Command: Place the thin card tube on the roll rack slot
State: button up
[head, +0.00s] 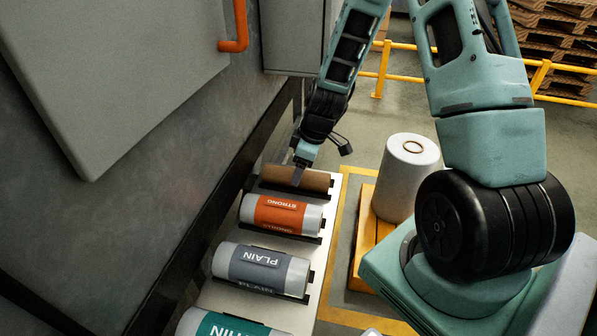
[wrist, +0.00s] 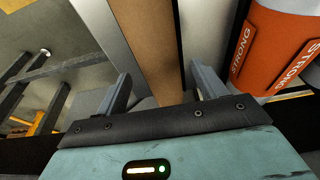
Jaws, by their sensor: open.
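The thin card tube (head: 319,181) is plain brown and lies crosswise in the black holder at the far end of the roll rack (head: 318,272). My gripper (head: 297,174) is at the tube from above, left of its middle. In the wrist view the brown tube (wrist: 150,42) runs between the two fingers of my gripper (wrist: 163,85). The fingers are apart, with a gap showing beside the tube. Whether either finger touches it is hard to tell. The gripper hides part of the tube in the head view.
An orange STRONG roll (head: 281,215) lies nearest the tube and shows close to the right finger in the wrist view (wrist: 275,50). A grey PLAIN roll (head: 262,268) and a teal roll (head: 225,325) follow. A large white roll (head: 405,180) stands on a yellow base at right.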

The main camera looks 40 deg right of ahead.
jog(key=v, duration=1)
jog(key=s+a+r+g, duration=0.1)
jog(key=s+a+r, duration=0.15)
jog(key=a, duration=0.65)
jog(key=s+a+r+g, duration=0.15)
jog(key=s+a, duration=0.25)
jog(key=a, duration=0.5)
jog(key=s+a+r, duration=0.2)
jog(key=s+a, duration=0.2)
jog(key=s, duration=0.3)
jog(key=s+a+r+h, duration=0.1)
jog(key=s+a, duration=0.3)
jog(key=s, duration=0.4)
jog(key=shift+a+r, duration=0.2)
jog(key=shift+r, duration=0.45)
